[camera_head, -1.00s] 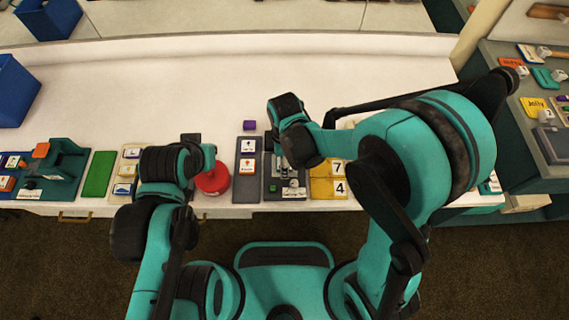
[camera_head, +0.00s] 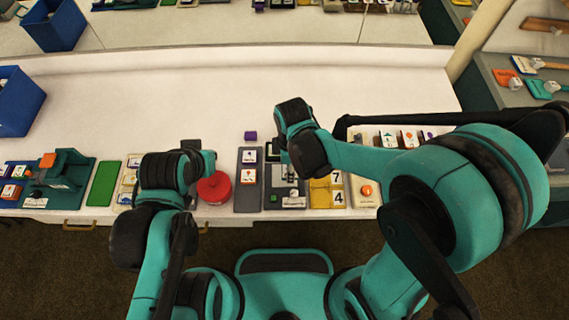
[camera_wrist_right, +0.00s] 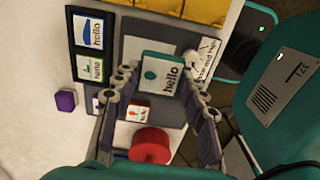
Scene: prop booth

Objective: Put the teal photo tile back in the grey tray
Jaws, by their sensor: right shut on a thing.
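The teal photo tile (camera_wrist_right: 160,75), with a pale face marked "hello", is held between the fingertips of my right gripper (camera_wrist_right: 160,78) in the right wrist view. It is above the grey boards; the exact height is unclear. In the head view my right arm hides the tile and fingers. A narrow grey tray (camera_head: 246,203) holds a purple-marked and an orange-marked tile at its back; its front part is bare. The wider grey board to its right also carries tiles and small fittings. My left gripper is hidden beneath its wrist, near the red round thing.
The red round thing (camera_head: 215,187) stands left of the narrow tray. A purple block (camera_head: 250,135) lies behind it. A yellow board (camera_head: 325,200) with number tiles is to the right. A green slab (camera_head: 103,184) lies left. The back of the table is clear.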

